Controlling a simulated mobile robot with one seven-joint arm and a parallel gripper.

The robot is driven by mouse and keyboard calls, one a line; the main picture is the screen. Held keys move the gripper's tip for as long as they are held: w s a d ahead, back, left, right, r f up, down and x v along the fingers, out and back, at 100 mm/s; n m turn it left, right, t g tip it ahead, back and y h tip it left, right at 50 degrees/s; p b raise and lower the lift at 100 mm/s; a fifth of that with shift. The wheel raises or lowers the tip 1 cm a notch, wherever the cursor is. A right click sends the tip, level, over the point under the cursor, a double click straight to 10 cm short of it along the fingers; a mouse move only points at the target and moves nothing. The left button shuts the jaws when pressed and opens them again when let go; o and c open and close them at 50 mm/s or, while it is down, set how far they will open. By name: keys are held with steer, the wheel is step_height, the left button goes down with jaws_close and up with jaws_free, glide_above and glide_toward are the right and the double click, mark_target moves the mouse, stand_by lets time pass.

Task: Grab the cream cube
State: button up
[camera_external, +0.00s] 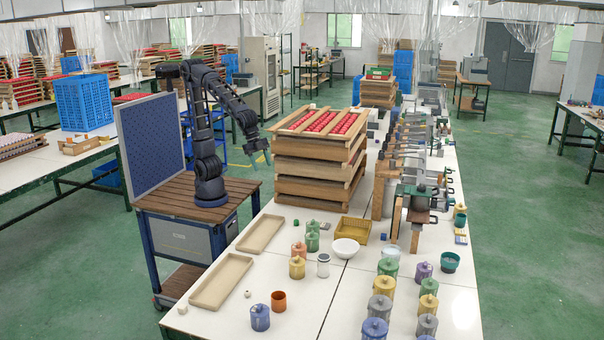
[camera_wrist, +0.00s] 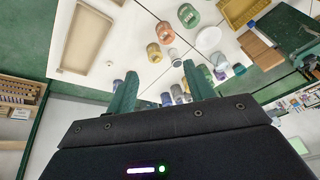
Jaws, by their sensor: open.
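Two small cream pieces lie on the white table in the external view. One cream cube (camera_external: 182,309) is at the near left edge, below the front tray; a smaller cream piece (camera_external: 248,294) lies right of that tray. Which one the task means I cannot tell. My gripper (camera_external: 262,157) is raised beside the stacked wooden frames, well above and away from both pieces. In the wrist view my gripper (camera_wrist: 160,88) has its two green fingers spread wide, with nothing held between them. A tiny pale piece (camera_wrist: 109,63) near the tray may be one of these, but it is too small to tell.
Two shallow beige trays, the front one (camera_external: 221,281) and the rear one (camera_external: 261,234), lie along the left edge. An orange cup (camera_external: 278,301), a blue jar (camera_external: 260,317) and several other jars stand nearby. Stacked wooden frames (camera_external: 315,165) stand tall beside my arm.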

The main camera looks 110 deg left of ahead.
steer(key=w+d+f+m, duration=0.2)
steer(key=d+f, duration=0.1)
steer(key=d, duration=0.4)
steer(key=w+d+f+m, duration=0.1)
steer(key=d+f, duration=0.1)
steer(key=d, duration=0.5)
steer(key=m+g+h, duration=0.3)
steer(key=m+g, duration=0.1)
steer(key=m, duration=0.4)
glide_toward(183, 306)
steer(key=x, duration=0.4)
steer(key=shift+s+d, duration=0.1)
steer(key=shift+d, duration=0.1)
steer(key=shift+a+x, duration=0.1)
steer(key=shift+x, duration=1.2)
steer(key=shift+a+x, duration=0.15)
steer(key=shift+x, duration=1.15)
steer(key=c, duration=1)
